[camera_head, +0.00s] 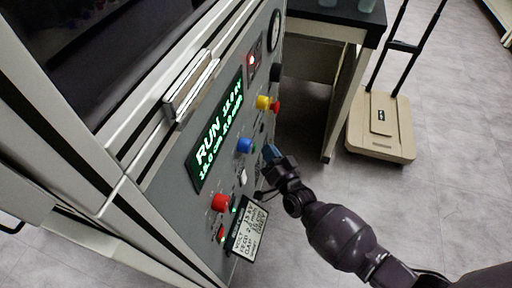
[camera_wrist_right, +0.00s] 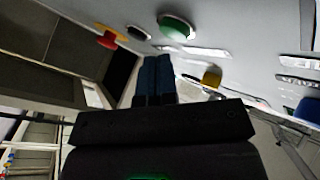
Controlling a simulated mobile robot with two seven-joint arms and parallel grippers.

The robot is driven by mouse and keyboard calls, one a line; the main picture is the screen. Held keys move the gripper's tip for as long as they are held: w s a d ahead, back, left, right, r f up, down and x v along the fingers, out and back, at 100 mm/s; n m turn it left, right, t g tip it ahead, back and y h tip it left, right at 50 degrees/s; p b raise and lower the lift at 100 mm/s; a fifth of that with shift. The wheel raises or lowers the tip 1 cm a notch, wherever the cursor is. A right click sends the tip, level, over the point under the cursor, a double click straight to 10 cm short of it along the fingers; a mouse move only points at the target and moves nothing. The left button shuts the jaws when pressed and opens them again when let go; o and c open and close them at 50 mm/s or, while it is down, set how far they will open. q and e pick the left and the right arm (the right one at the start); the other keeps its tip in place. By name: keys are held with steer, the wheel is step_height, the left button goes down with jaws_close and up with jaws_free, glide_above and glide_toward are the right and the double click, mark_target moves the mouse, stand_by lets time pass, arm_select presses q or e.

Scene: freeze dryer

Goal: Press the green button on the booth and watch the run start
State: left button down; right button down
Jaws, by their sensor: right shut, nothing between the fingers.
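The booth (camera_head: 165,185) fills the left of the head view, its grey control panel facing right. Its display (camera_head: 217,135) is lit with green text that reads RUN, with kV and cm values below. The green button (camera_wrist_right: 176,28) shows in the right wrist view, just beyond my fingertips and slightly right; whether they touch it I cannot tell. In the head view I cannot make it out. My right gripper (camera_head: 271,152) is shut and empty, close to the panel, right of the blue knob (camera_head: 245,146). Its blue fingers also show in the wrist view (camera_wrist_right: 154,75). My left gripper is not in view.
A red-and-yellow button (camera_head: 264,102), a red knob (camera_head: 220,202) and a gauge (camera_head: 274,30) stand out from the panel. A printed card (camera_head: 247,232) sits at its lower edge. A dark-topped table (camera_head: 335,12) and a beige wheeled scale or cart (camera_head: 380,150) stand behind; grey floor is open at right.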

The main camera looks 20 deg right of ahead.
steer(key=s+d, duration=0.2)
steer(key=d, duration=0.2)
steer(key=shift+s+d, duration=0.1)
steer(key=shift+s, duration=0.3)
stand_by(0.9)
